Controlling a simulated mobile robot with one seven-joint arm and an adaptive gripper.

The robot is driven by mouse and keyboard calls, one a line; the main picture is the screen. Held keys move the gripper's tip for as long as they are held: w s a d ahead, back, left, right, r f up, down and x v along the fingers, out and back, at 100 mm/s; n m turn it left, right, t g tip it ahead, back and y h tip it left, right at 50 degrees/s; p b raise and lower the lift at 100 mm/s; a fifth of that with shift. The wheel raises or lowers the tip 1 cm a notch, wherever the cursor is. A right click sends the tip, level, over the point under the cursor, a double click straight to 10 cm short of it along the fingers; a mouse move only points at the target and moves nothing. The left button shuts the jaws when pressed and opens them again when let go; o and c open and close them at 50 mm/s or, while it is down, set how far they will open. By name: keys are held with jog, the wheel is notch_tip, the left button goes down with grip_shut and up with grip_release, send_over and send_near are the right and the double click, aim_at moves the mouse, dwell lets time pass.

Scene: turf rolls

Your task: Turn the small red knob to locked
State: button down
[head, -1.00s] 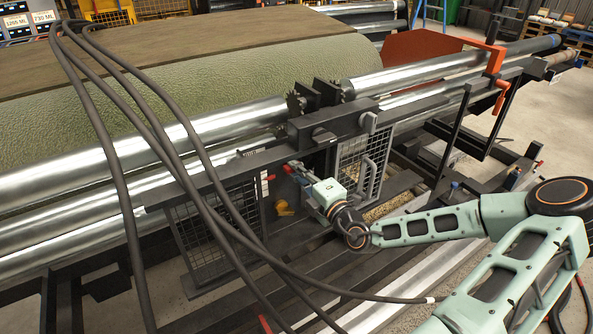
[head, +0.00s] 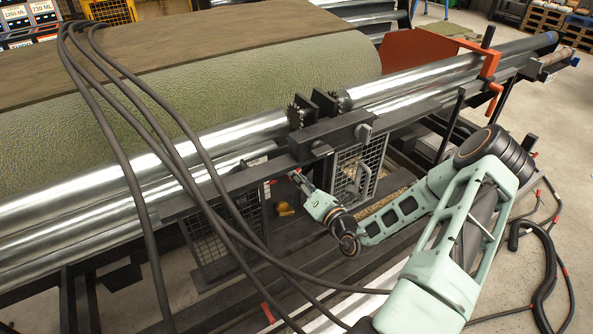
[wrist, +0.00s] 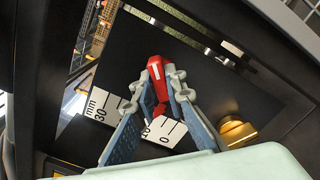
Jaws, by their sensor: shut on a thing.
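The small red knob (wrist: 155,68), with a white mark on its face, shows in the wrist view against a dark panel. My gripper (wrist: 161,82) is shut on it, with a grey fingertip on each side. A white scale (wrist: 168,133) marked in mm lies below and behind the fingers, partly hidden by them, and a red pointer shape shows over it between the fingers. In the head view my gripper (head: 296,176) reaches the dark machine frame below the roller bearings, and the knob is hidden or too small to tell there.
A brass-yellow knob (wrist: 237,133) sits right of the fingers; a yellow part (head: 284,208) shows below my gripper in the head view. A wire mesh guard (head: 358,174) stands right of my gripper. Black hoses (head: 178,155) hang to the left. Dark frame bars surround the panel.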

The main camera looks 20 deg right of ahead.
jog(key=n, duration=0.9)
jog(key=shift+n, duration=0.3)
dwell(0.4)
jog(key=c, duration=2)
grip_release()
jog(key=shift+o, duration=0.2)
jog(key=s+d, duration=0.2)
jog(key=s, duration=0.9)
jog(key=shift+s+d, duration=0.15)
jog(key=shift+s, duration=0.25)
